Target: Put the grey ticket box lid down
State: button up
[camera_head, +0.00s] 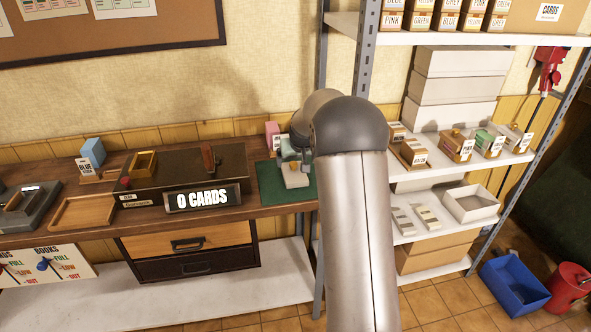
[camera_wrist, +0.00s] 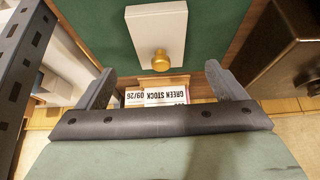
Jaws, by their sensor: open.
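The pale grey lid (camera_wrist: 158,25) with a round brass knob (camera_wrist: 161,60) lies flat on the green mat (camera_wrist: 95,20) in the wrist view. My gripper (camera_wrist: 158,72) is open, with its two fingers spread wide to either side of the knob and apart from it. In the head view a pale piece that looks like the lid (camera_head: 297,181) shows on the green mat (camera_head: 275,195). My gripper (camera_head: 290,150) is just above and behind it there, mostly hidden by my arm. I cannot make out the grey ticket box itself.
A tray labelled GREEN STOCK (camera_wrist: 155,95) shows between the fingers. A dark machine with a 0 CARDS sign (camera_head: 202,198) stands left of the mat. A shelf post (camera_head: 362,60) rises close on the right. Shelves there hold small lidded boxes (camera_head: 457,147) and an open white tray (camera_head: 470,203).

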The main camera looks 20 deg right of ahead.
jog(key=s+a+r+n+g+y, duration=0.1)
jog(key=s+a+r, duration=0.2)
jog(key=s+a, duration=0.65)
jog(key=s+a+r+n+g, duration=0.1)
jog(key=s+a+r+g, duration=0.15)
jog(key=s+a, duration=0.7)
jog(key=s+f+g, duration=0.1)
jog(key=s, duration=1.1)
jog(key=s+a+f+g, duration=0.1)
jog(key=s+f, duration=0.1)
jog(key=s, duration=0.9)
jog(key=shift+s+a+f+n, duration=0.15)
jog(key=shift+s+a+n, duration=0.15)
jog(key=shift+s+n, duration=0.1)
